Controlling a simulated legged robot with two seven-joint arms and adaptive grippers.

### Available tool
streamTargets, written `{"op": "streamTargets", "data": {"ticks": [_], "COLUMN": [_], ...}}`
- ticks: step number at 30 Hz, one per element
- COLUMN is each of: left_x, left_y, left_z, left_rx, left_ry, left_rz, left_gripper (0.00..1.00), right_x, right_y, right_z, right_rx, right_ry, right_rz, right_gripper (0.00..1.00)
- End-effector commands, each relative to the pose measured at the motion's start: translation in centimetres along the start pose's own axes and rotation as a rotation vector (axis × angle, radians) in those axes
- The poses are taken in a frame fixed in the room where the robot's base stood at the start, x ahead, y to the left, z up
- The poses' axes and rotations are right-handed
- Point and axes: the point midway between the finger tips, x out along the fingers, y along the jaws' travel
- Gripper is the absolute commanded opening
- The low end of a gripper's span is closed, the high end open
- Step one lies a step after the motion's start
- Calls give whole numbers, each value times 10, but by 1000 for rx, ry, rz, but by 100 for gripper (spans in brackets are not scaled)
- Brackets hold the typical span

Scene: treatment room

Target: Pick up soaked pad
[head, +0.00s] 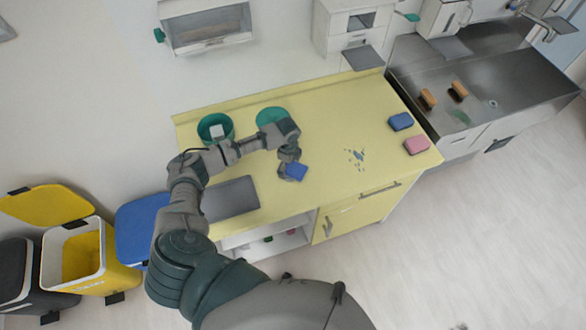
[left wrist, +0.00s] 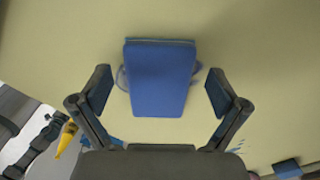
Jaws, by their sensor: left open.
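A blue pad (head: 297,171) lies on the yellow counter (head: 330,120), just in front of my left gripper (head: 288,166). In the left wrist view the blue pad (left wrist: 160,80) sits centred between the two fingers of my left gripper (left wrist: 160,92). The fingers are open, with a gap on each side of the pad, and do not touch it. A pale bluish patch shows beside the pad's edges; I cannot tell whether it is liquid. My right gripper is not in view.
A green container (head: 204,131) with a white item and a teal round dish (head: 270,115) stand behind. Blue (head: 401,121) and pink (head: 416,145) sponges lie at the right, near blue spots (head: 355,157). A grey tray (head: 230,198) lies left. The counter's middle is mostly clear.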

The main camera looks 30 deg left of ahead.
Motion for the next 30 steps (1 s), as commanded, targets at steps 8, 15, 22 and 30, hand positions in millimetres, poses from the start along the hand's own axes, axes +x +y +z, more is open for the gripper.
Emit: {"op": "streamTargets", "data": {"ticks": [8, 15, 22, 30], "left_x": [1, 1, -8, -35], "left_y": [0, 0, -1, 14], "left_z": [2, 2, 3, 6], "left_rx": [-1, -1, -2, 0], "left_ry": [1, 0, 1, 0], "left_rz": [1, 1, -1, 2], "left_gripper": [49, 45, 45, 45], "right_x": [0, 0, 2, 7], "right_y": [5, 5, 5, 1], "right_z": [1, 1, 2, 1], "right_rx": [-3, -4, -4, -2], "right_ry": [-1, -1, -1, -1], "right_rz": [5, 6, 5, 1], "right_gripper": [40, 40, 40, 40]}}
